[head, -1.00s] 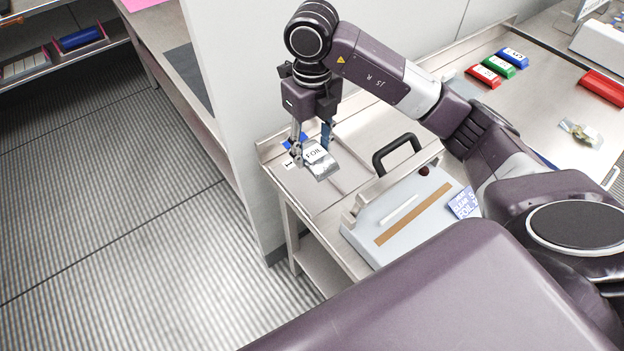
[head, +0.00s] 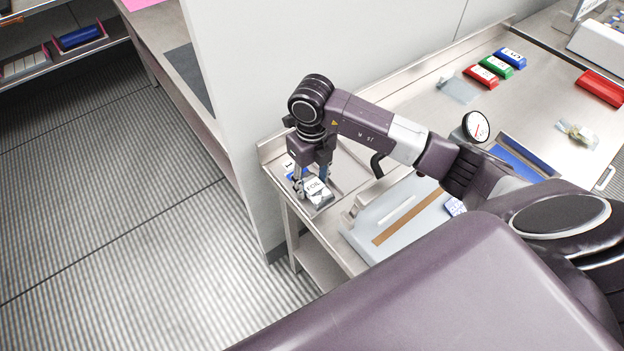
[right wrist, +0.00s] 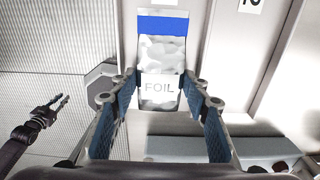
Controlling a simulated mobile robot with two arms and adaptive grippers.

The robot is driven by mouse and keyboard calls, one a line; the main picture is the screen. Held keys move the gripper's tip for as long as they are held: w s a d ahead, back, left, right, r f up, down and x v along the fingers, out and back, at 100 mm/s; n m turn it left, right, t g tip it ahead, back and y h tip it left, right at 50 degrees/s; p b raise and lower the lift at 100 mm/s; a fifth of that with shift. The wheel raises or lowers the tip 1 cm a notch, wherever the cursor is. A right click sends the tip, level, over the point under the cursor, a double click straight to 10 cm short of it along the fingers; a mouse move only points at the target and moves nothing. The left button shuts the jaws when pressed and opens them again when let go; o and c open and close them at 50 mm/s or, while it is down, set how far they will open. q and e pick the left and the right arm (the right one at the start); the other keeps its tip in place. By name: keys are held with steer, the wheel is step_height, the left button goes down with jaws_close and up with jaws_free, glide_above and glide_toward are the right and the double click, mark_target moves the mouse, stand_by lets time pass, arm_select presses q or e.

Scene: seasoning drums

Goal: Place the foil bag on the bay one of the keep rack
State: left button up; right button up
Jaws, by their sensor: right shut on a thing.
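The foil bag (head: 319,193) is silver with a white FOIL label and a blue band at one end. It also shows in the right wrist view (right wrist: 161,60). My right gripper (head: 312,184) is shut on the bag, with a finger at each side of it. The bag is low over the keep rack (head: 345,160), a steel tray with dividers, at its left end near the label 1 (head: 289,166). I cannot tell whether the bag touches the bay floor. My left gripper (right wrist: 47,112) shows in the right wrist view, with its fingers apart and empty.
A sealer-like grey machine (head: 390,225) with a black handle stands right beside the rack. A wall (head: 230,100) rises behind the rack. Red, green and blue blocks (head: 497,66), a round dial (head: 475,127) and a clear packet (head: 577,134) are farther right.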

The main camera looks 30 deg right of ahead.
mark_target(312, 184)
steer(key=shift+o, duration=1.4)
steer(key=shift+f, duration=0.1)
steer(key=shift+o, duration=0.7)
steer(key=shift+r, duration=0.25)
step_height(312, 184, up, 12)
steer(key=b, duration=0.2)
steer(key=shift+b, duration=0.4)
steer(key=shift+f, duration=0.15)
